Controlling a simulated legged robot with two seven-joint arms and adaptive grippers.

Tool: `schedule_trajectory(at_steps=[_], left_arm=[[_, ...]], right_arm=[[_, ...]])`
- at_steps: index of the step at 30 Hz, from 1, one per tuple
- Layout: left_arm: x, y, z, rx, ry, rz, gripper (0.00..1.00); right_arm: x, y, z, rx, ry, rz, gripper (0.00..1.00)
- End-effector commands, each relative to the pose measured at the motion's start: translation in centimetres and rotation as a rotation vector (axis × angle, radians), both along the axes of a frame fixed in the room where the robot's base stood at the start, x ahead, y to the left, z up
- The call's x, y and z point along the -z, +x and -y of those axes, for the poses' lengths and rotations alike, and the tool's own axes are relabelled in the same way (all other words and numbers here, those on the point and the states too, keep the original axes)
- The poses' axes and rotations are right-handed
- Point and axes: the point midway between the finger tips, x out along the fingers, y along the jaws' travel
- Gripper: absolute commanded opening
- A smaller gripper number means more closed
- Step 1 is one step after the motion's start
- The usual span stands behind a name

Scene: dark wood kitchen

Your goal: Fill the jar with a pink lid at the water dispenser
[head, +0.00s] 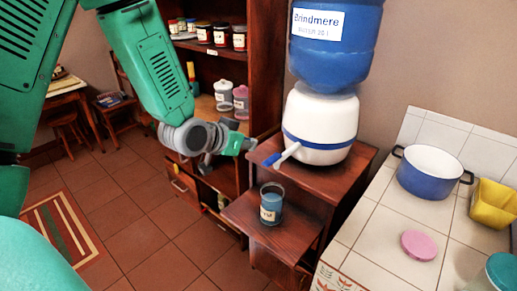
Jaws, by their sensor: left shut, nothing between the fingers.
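A clear open jar (271,208) with a pale label stands upright on the lower wooden shelf of the stand, below the tap. It looks blue inside; how full it is I cannot tell for sure. The pink lid (419,245) lies flat on the tiled counter, apart from the jar. The water dispenser (321,125) is a white pot with a blue band under a blue bottle, with a white tap with a blue lever (282,155) at its front left. My left gripper (248,146) is shut and empty, just left of the tap. My right gripper is out of view.
A blue and white pot (433,172), a yellow container (493,203) and a teal-lidded jar (502,272) are on the counter at right. A wooden shelf unit with several jars, including a pink-lidded one (241,100), stands behind my left arm. Tiled floor lies open at left.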

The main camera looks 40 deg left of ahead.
Motion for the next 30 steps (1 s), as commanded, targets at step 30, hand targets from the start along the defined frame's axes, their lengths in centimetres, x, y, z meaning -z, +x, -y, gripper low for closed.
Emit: schedule_trajectory(at_steps=[30], left_arm=[[0.2, -3.0, 0.3, 0.002, 0.004, -0.042, 0.0]], right_arm=[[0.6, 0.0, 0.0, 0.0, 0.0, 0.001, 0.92]])
